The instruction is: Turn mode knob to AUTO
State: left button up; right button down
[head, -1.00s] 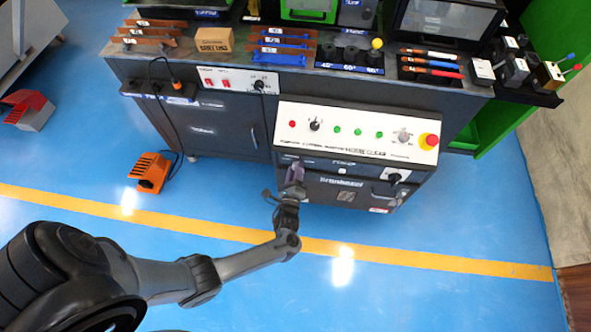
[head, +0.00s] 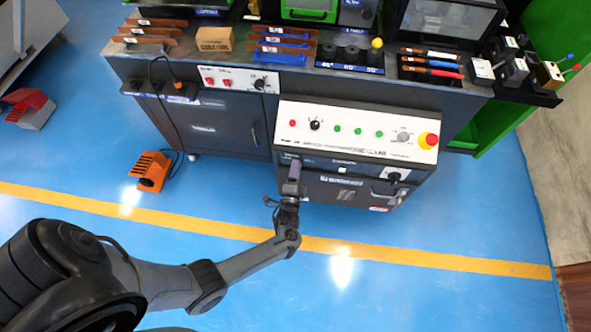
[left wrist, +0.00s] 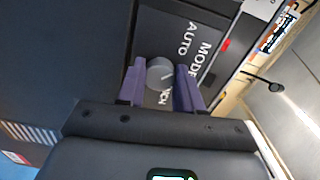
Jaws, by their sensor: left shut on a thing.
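The grey round mode knob (left wrist: 160,72) sits on the dark front panel (left wrist: 185,25) in the left wrist view. The words MODE and AUTO are printed beside it, and another label is partly hidden by a finger. My left gripper (left wrist: 160,84) is shut on the knob, one purple finger on each side. In the head view my left gripper (head: 295,168) is at the upper left of the console's front face, and the knob is hidden behind it. I cannot tell which label the knob points to. My right gripper is not in view.
The console's sloped white panel (head: 370,148) is just above my gripper, with lit buttons, a black knob (head: 315,125) and a red emergency stop (head: 428,141). Another black knob (head: 394,177) is to the right. An orange foot pedal (head: 150,170) lies on the open blue floor.

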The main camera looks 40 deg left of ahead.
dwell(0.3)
pick_arm(q)
jog(key=o, duration=1)
jog(key=shift+o, duration=0.2)
